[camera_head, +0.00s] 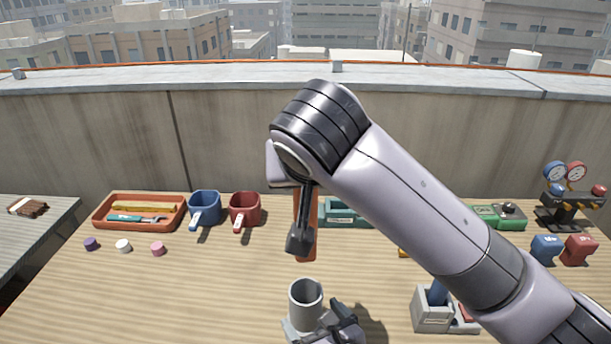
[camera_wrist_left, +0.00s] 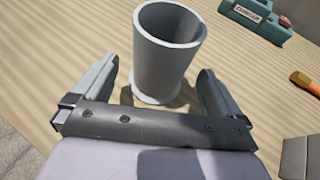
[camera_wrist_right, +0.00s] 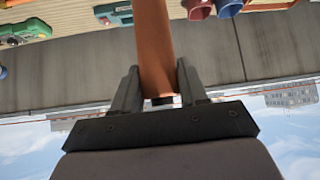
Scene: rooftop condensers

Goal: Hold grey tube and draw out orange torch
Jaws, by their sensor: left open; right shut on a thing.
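The grey tube (camera_head: 305,296) stands upright on the table at the front centre. The left wrist view looks into its mouth (camera_wrist_left: 165,55), and no torch shows inside. My left gripper (camera_head: 330,328) is low at the tube, with its open fingers (camera_wrist_left: 160,88) on either side of it. The orange torch (camera_head: 312,215) is up behind the tube in the head view, partly hidden by my right gripper (camera_head: 300,240). The right wrist view shows my right gripper (camera_wrist_right: 157,85) shut on the torch (camera_wrist_right: 153,45). The torch's lower end appears clear of the tube's rim.
A green case (camera_head: 345,213) is behind my right arm. A grey holder (camera_head: 432,318) stands right of the tube. The table's front left is clear.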

